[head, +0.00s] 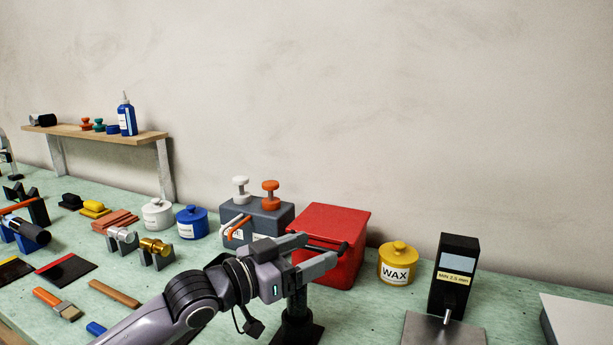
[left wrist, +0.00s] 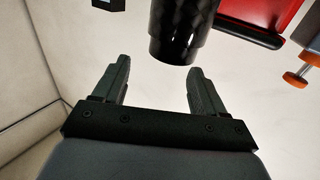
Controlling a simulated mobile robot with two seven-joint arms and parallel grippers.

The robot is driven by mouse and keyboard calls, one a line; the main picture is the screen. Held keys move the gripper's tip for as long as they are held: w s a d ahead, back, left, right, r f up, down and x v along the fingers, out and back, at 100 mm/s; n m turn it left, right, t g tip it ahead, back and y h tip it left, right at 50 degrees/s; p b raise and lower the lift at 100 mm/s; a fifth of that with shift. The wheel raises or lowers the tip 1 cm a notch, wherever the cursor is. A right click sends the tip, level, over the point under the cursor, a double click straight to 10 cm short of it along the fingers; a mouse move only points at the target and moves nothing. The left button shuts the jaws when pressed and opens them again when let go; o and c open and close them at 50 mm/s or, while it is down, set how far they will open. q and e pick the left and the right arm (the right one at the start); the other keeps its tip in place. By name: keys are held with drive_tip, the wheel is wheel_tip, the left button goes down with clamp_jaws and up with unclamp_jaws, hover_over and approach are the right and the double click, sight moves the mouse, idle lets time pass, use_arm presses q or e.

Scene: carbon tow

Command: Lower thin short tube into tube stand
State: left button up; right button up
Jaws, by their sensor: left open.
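My left gripper (head: 322,249) is open in front of the red box. Its two fingers also show apart in the left wrist view (left wrist: 158,68), with nothing seen between them. A black stand (head: 297,318) with a square base and upright post is just below the gripper in the head view; the fingers hide its upper part. A black stepped cylinder (left wrist: 178,32) lies just beyond the fingertips in the left wrist view. I cannot tell whether it is the tube, the stand or both. No separate thin short tube can be made out. My right gripper is not in view.
The red box (head: 345,220) and grey caddy (head: 268,219) stand behind the gripper. A yellow wax jar (head: 397,268) and black gauge (head: 455,265) are to the right. Brass (head: 156,248) and silver cylinders on blocks, brushes and jars are to the left.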

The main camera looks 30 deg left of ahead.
use_arm(q)
wheel_tip(320, 180, up, 14)
drive_tip(key=p, duration=0.1)
drive_tip(key=shift+f+p, duration=0.2)
drive_tip(key=shift+p, duration=0.1)
idle(0.4)
